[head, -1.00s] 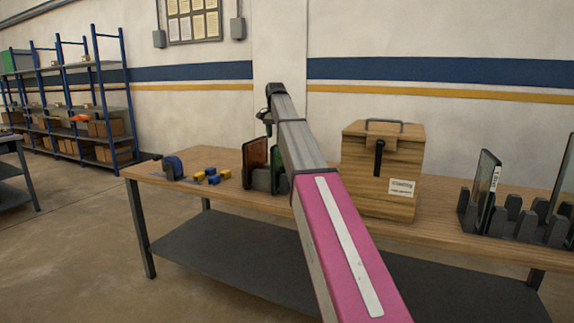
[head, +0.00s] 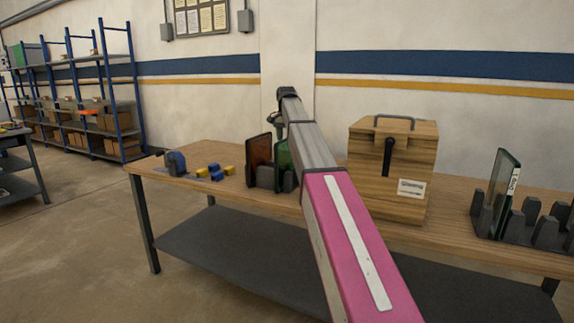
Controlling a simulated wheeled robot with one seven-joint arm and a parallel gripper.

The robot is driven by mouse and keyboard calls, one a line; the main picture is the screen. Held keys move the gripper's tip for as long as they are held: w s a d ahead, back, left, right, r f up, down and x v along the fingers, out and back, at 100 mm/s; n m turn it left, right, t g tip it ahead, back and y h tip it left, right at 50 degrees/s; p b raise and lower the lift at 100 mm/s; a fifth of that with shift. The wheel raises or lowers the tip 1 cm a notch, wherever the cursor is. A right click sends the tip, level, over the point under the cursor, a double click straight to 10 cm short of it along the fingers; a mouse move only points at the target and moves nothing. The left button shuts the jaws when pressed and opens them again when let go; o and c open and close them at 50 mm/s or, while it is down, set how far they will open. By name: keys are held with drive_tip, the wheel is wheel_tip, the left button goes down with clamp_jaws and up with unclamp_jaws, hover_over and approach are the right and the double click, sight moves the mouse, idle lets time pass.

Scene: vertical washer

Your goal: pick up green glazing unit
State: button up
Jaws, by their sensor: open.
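The green glazing unit (head: 283,154) stands upright in a small dark slotted rack (head: 264,178) on the wooden table. A reddish-brown panel (head: 259,149) stands in the same rack to its left. My arm reaches across the table and partly covers the green unit's right side. My gripper (head: 278,127) is small and dark at the far end of the arm, open and empty. It appears just above the top of the green unit. Its fingers are too small to make out clearly, and I cannot tell the gap between them and the unit.
A wooden box (head: 392,170) with a handle stands right of my arm. The wooden table (head: 228,190) has a lower shelf.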

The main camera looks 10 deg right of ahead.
hover_over(287, 163)
drive_tip(key=w, duration=0.2)
wheel_tip(287, 163, down, 4)
drive_tip(key=shift+d+f, duration=0.15)
clamp_jaws()
drive_tip(key=shift+w, duration=0.1)
idle(1.0)
